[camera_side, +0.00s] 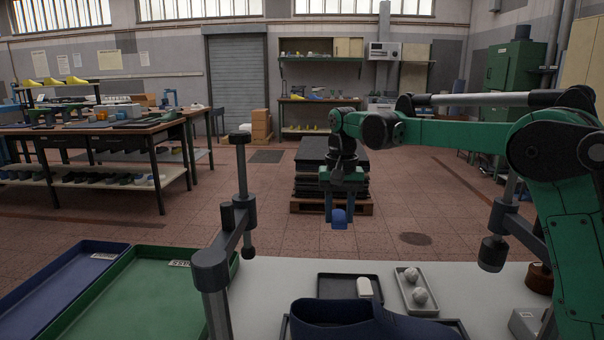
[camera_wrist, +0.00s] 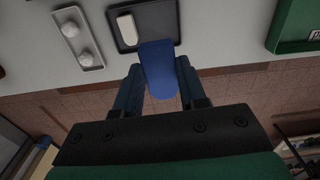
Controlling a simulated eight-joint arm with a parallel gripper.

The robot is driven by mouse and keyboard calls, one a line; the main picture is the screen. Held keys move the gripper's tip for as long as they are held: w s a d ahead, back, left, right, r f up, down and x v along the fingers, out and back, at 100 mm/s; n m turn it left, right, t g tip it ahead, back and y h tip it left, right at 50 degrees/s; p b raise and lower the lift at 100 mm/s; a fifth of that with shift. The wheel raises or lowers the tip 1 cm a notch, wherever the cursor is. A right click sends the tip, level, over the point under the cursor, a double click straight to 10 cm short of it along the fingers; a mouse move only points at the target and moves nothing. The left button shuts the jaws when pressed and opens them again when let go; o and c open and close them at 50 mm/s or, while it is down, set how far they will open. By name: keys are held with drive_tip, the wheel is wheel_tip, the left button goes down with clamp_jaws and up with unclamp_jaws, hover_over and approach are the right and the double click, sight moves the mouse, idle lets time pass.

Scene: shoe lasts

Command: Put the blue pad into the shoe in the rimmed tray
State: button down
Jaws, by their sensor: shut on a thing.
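My gripper (camera_side: 339,213) is shut on the blue pad (camera_side: 339,224) and holds it in the air beyond the far edge of the table. In the wrist view the blue pad (camera_wrist: 159,72) sits between the two fingers of my gripper (camera_wrist: 160,85). A dark blue shoe (camera_side: 345,318) lies at the front of the side view, its opening facing up, in a dark rimmed tray (camera_side: 455,325). The tray is mostly hidden by the shoe and cut off by the picture's bottom edge.
A small dark tray (camera_side: 335,287) holds a white pad (camera_side: 364,286). A narrow grey tray (camera_side: 408,303) holds two whitish balls. A green tray (camera_side: 125,290) and a blue tray (camera_side: 50,285) lie at left. An upright post (camera_side: 243,190) with an arm stands left of the shoe.

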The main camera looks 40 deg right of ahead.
sight(339, 216)
wheel_tip(339, 216, up, 4)
drive_tip(key=shift+f, duration=0.25)
drive_tip(key=shift+s+a+r+n, duration=0.1)
drive_tip(key=shift+a+r+n, duration=0.1)
drive_tip(key=shift+a+n, duration=0.1)
drive_tip(key=s+a+f+n, duration=0.3)
drive_tip(key=s+a+n, duration=0.75)
drive_tip(key=n, duration=0.65)
drive_tip(key=shift+w+a+f, duration=0.1)
drive_tip(key=shift+w+f, duration=0.05)
drive_tip(key=shift+f, duration=1.4)
drive_tip(key=shift+w+f, duration=0.1)
drive_tip(key=shift+f, duration=1.45)
drive_tip(key=shift+c, duration=2.1)
unclamp_jaws()
